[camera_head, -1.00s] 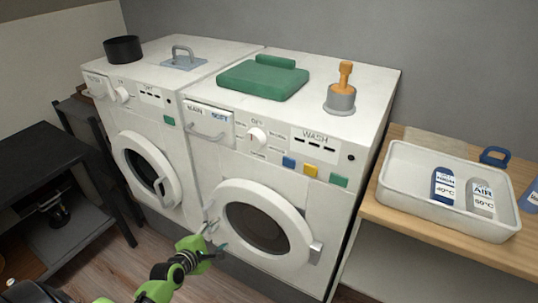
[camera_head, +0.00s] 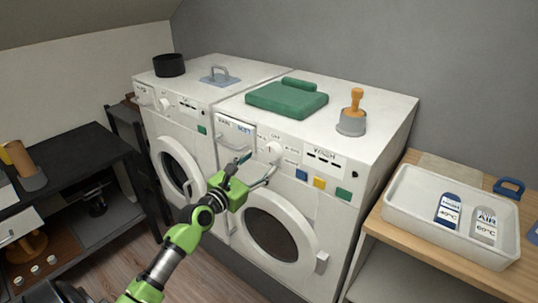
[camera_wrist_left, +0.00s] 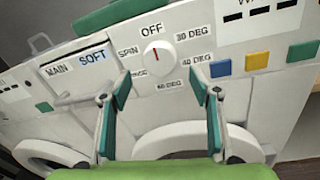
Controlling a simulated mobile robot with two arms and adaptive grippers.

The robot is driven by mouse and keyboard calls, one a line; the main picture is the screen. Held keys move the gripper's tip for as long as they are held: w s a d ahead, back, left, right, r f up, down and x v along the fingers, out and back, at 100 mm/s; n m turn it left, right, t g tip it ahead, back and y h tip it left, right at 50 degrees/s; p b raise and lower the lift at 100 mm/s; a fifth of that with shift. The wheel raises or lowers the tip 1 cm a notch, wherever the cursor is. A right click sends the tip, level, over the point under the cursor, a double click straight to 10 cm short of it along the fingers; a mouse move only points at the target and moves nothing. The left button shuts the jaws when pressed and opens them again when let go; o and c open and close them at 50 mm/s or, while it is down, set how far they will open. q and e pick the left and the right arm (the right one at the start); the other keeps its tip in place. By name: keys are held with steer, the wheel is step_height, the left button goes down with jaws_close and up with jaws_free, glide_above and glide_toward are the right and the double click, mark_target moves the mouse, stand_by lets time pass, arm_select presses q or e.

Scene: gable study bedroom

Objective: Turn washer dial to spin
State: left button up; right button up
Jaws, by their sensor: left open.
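The washer dial (camera_head: 273,152) is a round white knob on the front panel of the right-hand machine (camera_head: 350,135), labelled WASH. In the left wrist view the dial (camera_wrist_left: 157,57) has a red mark pointing up at OFF. SPIN (camera_wrist_left: 129,51) is printed to its left, with 30 DEG to its right and further labels below. My left gripper (camera_head: 258,167) is open and empty, just in front of the panel, close to the dial. In the wrist view its two fingers (camera_wrist_left: 158,85) stand either side of and below the dial, apart from it. My right gripper is not in view.
Left of the dial is a drawer with a bar handle (camera_head: 232,147). Blue, yellow (camera_head: 319,183) and green buttons sit to its lower right. The round door (camera_head: 275,235) is below.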

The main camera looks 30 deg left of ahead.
mark_target(270, 154)
arm_select(q)
steer(key=w, duration=0.6)
steer(key=c, duration=1.1)
